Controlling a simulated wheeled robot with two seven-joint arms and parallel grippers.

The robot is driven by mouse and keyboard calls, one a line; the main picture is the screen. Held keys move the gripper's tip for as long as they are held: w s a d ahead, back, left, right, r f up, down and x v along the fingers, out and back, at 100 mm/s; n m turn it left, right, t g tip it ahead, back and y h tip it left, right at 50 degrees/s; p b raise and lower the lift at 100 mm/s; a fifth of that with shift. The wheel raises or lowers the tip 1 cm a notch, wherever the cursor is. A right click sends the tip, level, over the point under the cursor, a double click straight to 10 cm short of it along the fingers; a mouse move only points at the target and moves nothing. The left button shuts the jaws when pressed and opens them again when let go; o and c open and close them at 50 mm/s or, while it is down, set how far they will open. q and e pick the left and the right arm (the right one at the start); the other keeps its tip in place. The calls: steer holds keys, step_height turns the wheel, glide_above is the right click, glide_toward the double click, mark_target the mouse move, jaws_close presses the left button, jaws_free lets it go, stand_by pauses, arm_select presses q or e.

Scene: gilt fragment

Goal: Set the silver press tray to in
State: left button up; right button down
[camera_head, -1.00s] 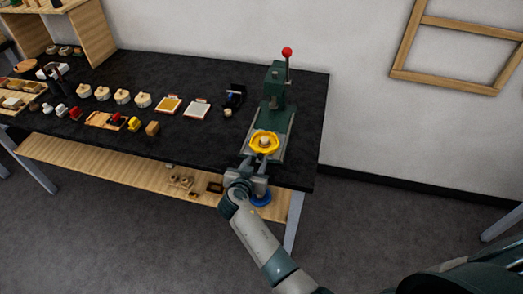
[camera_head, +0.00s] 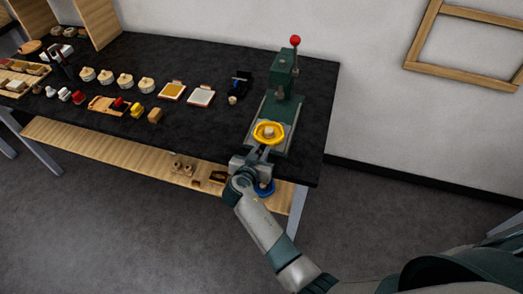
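A dark green press (camera_head: 284,72) with a red-knobbed lever stands near the right end of the black bench. The silver press tray (camera_head: 281,147) shows as a grey plate at the foot of the press, partly hidden. A yellow round holder (camera_head: 268,133) with a small pale piece in its middle sits over it, in front of the press column. My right gripper (camera_head: 262,153) is at the front edge of the tray, just below the yellow holder. Its fingertips are small and partly hidden, so I cannot tell whether they grip the tray. My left gripper is not in view.
Two small clipboard-like pads (camera_head: 201,96), several round pale pieces (camera_head: 146,85) and coloured blocks (camera_head: 136,111) lie left on the bench (camera_head: 200,130). A wooden frame (camera_head: 418,40) hangs on the wall.

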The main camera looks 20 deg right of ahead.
mark_target(273, 123)
steer(key=w+d+b, duration=0.2)
steer(key=w+b, duration=0.1)
steer(key=w, duration=0.1)
steer(key=w+d+b, duration=0.5)
steer(key=w+d, duration=0.1)
steer(key=w, duration=0.1)
steer(key=shift+w+f+b, duration=0.15)
steer(key=shift+w+b, duration=0.2)
steer(key=shift+b, duration=0.05)
steer(key=shift+r, duration=0.3)
steer(key=c, duration=1.7)
jaws_free()
steer(key=shift+w, duration=0.1)
steer(key=shift+c, duration=0.2)
steer(key=shift+o, duration=0.5)
steer(key=shift+w+d+f, duration=0.1)
steer(key=shift+f, duration=0.05)
